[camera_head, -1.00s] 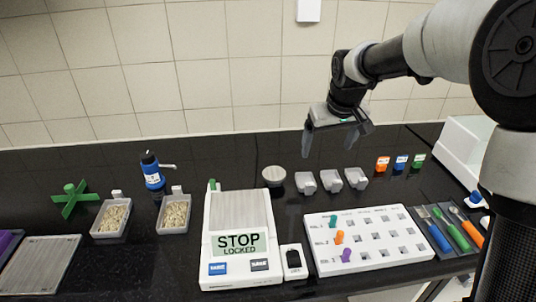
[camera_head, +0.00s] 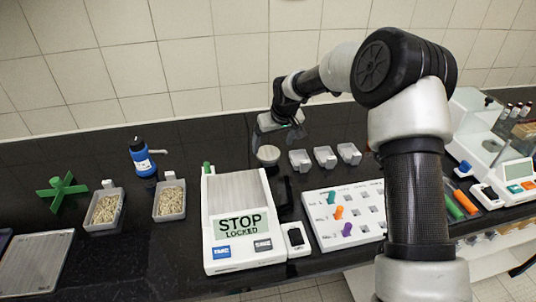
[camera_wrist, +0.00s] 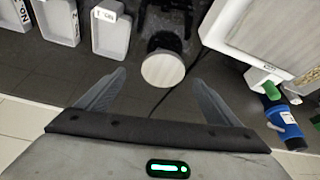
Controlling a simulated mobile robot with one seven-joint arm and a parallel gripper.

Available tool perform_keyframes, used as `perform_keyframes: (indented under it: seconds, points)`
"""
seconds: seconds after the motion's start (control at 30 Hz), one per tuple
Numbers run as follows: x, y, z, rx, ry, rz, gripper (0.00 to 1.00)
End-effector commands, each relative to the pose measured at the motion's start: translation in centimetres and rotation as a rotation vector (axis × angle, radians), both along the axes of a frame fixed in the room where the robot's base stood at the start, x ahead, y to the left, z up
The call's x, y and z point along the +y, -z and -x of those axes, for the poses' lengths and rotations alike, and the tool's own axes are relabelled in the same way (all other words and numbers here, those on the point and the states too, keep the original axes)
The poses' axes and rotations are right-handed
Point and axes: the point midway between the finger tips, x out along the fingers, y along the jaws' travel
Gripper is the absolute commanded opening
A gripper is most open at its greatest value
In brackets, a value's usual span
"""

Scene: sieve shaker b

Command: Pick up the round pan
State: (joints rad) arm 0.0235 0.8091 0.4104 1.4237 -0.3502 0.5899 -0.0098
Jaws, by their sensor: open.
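The round pan (camera_head: 268,154) is a small pale disc-topped dish on the black counter, behind the white shaker unit and left of a row of small grey trays. In the wrist view the round pan (camera_wrist: 163,69) lies beyond and between my fingertips, with clear space on both sides. My gripper (camera_head: 283,134) is above and close to the pan in the head view. Its fingers are spread and empty, as the wrist view of my gripper (camera_wrist: 160,82) shows. Nothing touches the pan that I can see.
Grey trays (camera_head: 324,157) stand right of the pan. The white shaker with a STOP LOCKED screen (camera_head: 240,228) is in front. A peg board (camera_head: 322,202) is front right. A blue bottle (camera_head: 141,158) and gravel trays (camera_head: 104,209) are at left. The tiled wall is behind.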

Motion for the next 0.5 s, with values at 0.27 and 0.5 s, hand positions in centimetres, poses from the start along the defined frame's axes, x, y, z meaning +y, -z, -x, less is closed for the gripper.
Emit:
perform_keyframes:
  seconds: [0.27, 0.5]
  points:
    - [0.5, 2.0, -0.8, 0.0, 0.001, 0.0, 0.86]
    - [1.6, 5.3, -1.7, 0.003, 0.001, -0.001, 0.86]
